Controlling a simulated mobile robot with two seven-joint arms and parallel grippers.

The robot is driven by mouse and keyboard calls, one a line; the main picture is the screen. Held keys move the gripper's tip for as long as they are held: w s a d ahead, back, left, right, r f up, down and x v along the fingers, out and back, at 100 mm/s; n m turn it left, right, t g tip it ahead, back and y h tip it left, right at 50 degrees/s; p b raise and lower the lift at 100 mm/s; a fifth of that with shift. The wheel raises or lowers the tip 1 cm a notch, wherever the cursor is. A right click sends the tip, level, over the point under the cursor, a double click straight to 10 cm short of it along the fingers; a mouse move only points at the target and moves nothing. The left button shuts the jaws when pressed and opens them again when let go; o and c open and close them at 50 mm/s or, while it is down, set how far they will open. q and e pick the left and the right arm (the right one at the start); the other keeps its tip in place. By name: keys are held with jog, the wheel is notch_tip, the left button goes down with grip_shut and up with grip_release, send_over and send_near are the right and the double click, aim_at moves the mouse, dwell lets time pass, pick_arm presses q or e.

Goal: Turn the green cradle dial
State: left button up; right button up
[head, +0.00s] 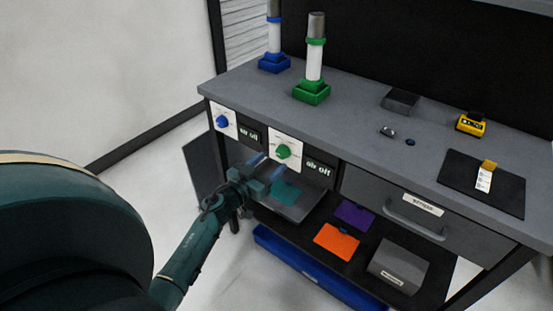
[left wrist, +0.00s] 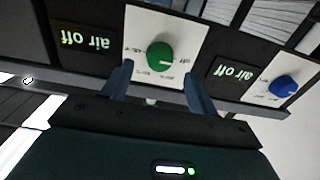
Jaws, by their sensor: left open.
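The green cradle dial (head: 283,152) is a round knob on a white plate on the bench's front face. In the left wrist view the green dial (left wrist: 160,56) sits ahead of and between the two fingers. My left gripper (head: 266,168) is open and empty, just in front of and below the dial; its spread fingers also show in the left wrist view (left wrist: 158,85). I cannot tell whether a finger touches the plate. An "air off" display (head: 319,168) is beside the dial. The green cradle (head: 311,94) on the bench holds an upright white tube. My right gripper is not in view.
A blue dial (head: 222,121) sits left of the green one, below a blue cradle (head: 274,63) with another tube. A drawer handle (head: 416,220) juts out to the right. Orange (head: 336,242) and purple sheets lie on the lower shelf. A blue tray (head: 300,268) lies below.

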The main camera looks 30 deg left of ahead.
aim_at(280, 155)
pick_arm(q)
jog(key=shift+w+d, duration=0.15)
jog(key=shift+w, duration=1.8)
jog(key=shift+c, duration=0.3)
jog(key=c, duration=0.9)
